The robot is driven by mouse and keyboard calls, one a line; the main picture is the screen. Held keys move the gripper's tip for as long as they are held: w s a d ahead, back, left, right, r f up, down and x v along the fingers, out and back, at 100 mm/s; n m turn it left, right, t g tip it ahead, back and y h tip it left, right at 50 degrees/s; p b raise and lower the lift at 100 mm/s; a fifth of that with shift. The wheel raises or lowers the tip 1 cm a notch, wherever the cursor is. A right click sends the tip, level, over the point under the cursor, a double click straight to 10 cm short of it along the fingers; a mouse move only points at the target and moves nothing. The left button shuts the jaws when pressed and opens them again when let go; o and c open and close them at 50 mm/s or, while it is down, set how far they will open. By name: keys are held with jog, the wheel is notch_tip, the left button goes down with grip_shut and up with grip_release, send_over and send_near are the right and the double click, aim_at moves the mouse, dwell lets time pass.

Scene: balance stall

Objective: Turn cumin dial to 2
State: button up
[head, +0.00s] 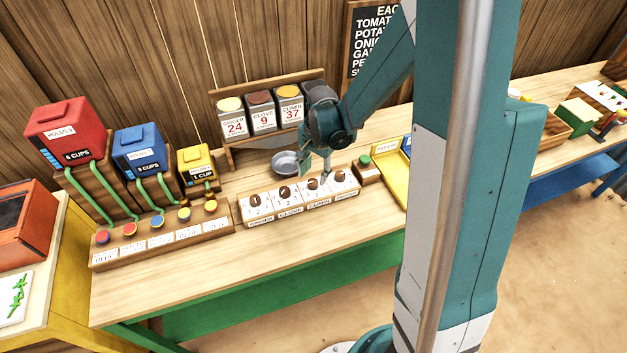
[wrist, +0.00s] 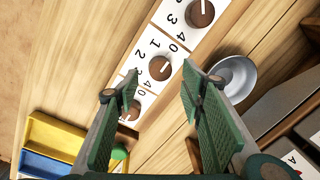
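The cumin dial (head: 313,183) is a brown round knob on a white numbered plate, third from the left in the dial row, above the CUMIN label. My gripper (head: 318,172) is just over this part of the row and partly covers it. In the wrist view, my gripper (wrist: 160,80) is open and empty, with its green-padded fingers apart. The cumin dial (wrist: 160,68) shows in the gap between them. Its pale pointer mark points to the upper right of that view. I cannot tell whether a finger touches the knob.
Other dials sit beside it: clove (head: 285,192), ginger (head: 257,201) and the rightmost dial (head: 339,177). A metal bowl (head: 286,163) stands behind the row. A green button (head: 365,160) and yellow tray (head: 390,180) are to the right. Spice dispensers (head: 262,110) stand behind.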

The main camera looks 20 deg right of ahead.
aim_at(313, 181)
jog(key=shift+w+a+f, duration=0.1)
jog(key=shift+w+f, duration=0.05)
jog(key=shift+f, duration=1.95)
jog(key=c, duration=0.9)
